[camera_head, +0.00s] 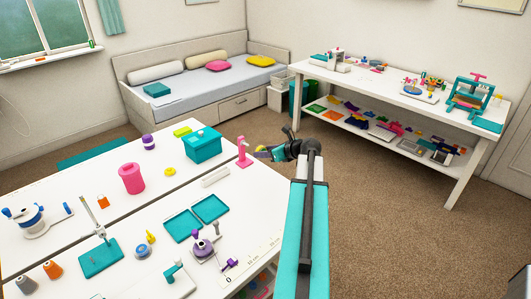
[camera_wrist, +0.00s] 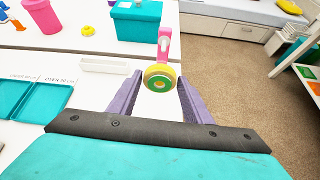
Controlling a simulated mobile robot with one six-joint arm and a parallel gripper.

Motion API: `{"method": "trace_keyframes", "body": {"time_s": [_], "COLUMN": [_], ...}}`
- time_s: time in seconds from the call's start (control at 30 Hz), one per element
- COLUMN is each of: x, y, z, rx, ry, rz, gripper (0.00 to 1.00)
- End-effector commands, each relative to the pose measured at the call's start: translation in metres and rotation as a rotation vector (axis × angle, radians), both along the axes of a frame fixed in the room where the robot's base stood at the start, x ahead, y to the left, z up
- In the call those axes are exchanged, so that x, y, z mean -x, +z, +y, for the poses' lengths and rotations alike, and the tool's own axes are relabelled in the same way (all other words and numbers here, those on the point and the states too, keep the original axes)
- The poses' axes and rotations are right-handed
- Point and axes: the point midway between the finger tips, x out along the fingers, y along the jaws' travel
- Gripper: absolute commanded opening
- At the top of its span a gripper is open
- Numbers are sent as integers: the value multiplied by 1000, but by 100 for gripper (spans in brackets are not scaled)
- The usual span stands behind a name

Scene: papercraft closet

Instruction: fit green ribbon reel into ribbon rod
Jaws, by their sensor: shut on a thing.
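The green ribbon reel (camera_wrist: 160,77) is a small round reel with a yellow rim, a green face and a pale hub. My gripper (camera_wrist: 159,90) is shut on it, with the purple fingers at its two sides. In the head view the reel (camera_head: 263,153) is small and partly hidden at my gripper (camera_head: 268,152), just right of the table's edge. A pink stand (camera_head: 243,153), which may be the ribbon rod, stands upright at that edge. In the wrist view the pink stand (camera_wrist: 164,45) is directly behind the reel; I cannot tell whether they touch.
A teal box (camera_head: 203,147) and a white strip (camera_head: 215,177) are near the stand. A pink cylinder (camera_head: 131,178), teal trays (camera_head: 210,208) and a teal base with an upright rod (camera_head: 100,258) are farther left. Open carpet lies right of the table.

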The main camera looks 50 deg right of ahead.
Motion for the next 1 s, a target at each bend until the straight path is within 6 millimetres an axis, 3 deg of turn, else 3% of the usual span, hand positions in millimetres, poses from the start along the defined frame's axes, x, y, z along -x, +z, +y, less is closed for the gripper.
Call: {"method": "trace_keyframes", "body": {"time_s": [0.7,1.0], "x": [2,-18], "y": [4,0], "z": [-2,-4], "rx": [0,1], "ry": [-7,-5], "rz": [-3,-3], "gripper": [24,24]}}
